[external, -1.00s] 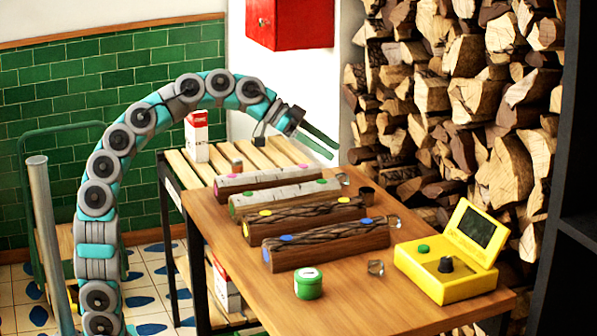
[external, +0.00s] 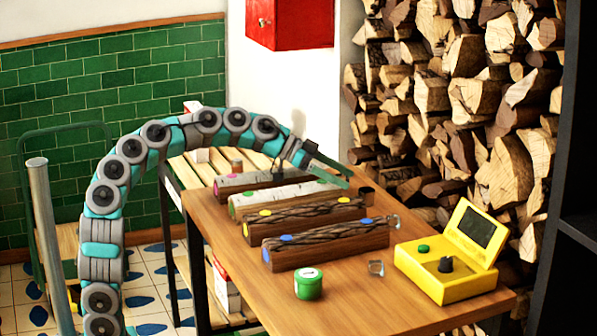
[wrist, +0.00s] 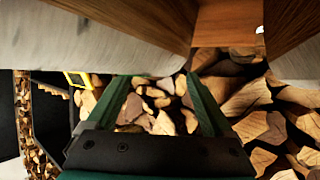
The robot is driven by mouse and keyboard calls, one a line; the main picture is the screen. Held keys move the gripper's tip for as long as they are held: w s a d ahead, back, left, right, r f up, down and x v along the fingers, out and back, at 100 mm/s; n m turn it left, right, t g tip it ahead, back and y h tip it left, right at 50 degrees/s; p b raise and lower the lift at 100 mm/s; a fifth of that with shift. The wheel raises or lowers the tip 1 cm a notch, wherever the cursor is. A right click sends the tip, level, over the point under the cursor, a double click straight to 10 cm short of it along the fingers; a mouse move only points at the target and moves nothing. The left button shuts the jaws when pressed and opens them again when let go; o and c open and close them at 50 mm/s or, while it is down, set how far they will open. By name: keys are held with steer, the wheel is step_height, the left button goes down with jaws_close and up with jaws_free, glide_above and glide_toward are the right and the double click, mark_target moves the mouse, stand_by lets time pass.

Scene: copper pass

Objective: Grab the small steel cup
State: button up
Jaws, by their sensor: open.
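Two small shiny pieces also lie on the table, one at the end of the blue-dotted log (external: 393,222) and one nearer the front (external: 376,267); I cannot tell whether either is a steel cup. My gripper (external: 349,179) is open and empty, with its fingers above the far log ends, just up and left of the dark cup. In the wrist view my gripper (wrist: 158,78) is open; no cup is clear between its fingers.
Several dotted logs lie in rows on the wooden table (external: 340,300). A green tin (external: 309,283) stands at the front, and a yellow device (external: 447,262) stands at right. A firewood stack (external: 460,100) rises behind. The table's front is mostly clear.

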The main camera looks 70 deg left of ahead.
mark_target(373, 194)
steer(key=x, duration=0.5)
steer(key=shift+f+p, duration=0.1)
steer(key=shift+p, duration=0.2)
steer(key=shift+c, duration=0.4)
jaws_close()
